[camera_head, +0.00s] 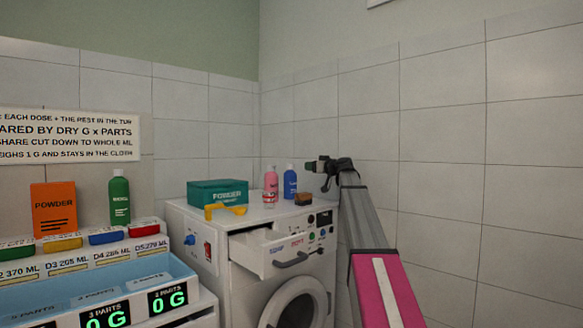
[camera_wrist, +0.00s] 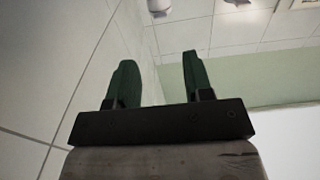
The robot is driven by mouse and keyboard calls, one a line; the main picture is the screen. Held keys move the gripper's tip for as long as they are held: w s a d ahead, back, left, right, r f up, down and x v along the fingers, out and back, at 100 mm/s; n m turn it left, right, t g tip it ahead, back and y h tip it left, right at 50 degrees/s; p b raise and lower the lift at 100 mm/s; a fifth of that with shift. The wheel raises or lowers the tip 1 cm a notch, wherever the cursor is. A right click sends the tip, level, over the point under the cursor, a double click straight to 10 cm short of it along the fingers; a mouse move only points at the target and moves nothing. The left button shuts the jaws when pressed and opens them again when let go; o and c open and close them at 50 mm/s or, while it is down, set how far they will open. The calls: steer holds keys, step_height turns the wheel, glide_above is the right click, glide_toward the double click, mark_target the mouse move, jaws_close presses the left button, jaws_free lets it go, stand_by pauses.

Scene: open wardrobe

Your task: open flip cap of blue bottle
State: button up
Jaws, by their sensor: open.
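The blue bottle (camera_head: 290,185) stands upright on top of the white washing machine (camera_head: 235,222), near the wall in the head view. I see no clear contact with the bottle. In the wrist view my gripper (camera_wrist: 156,62) shows two dark green fingers spread apart with nothing between them. The blue bottle is not recognisable there.
A pink bottle (camera_head: 270,186) stands close left of the blue one. A teal powder box (camera_head: 217,193), a yellow scoop (camera_head: 224,210) and a small brown block (camera_head: 303,199) share the machine top. The detergent drawer (camera_head: 270,252) is pulled out. A tiled wall rises at the right.

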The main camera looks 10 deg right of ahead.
mark_target(291, 165)
steer(key=x, duration=1)
steer(key=shift+w+a, duration=0.25)
steer(key=shift+w, duration=0.05)
jaws_close()
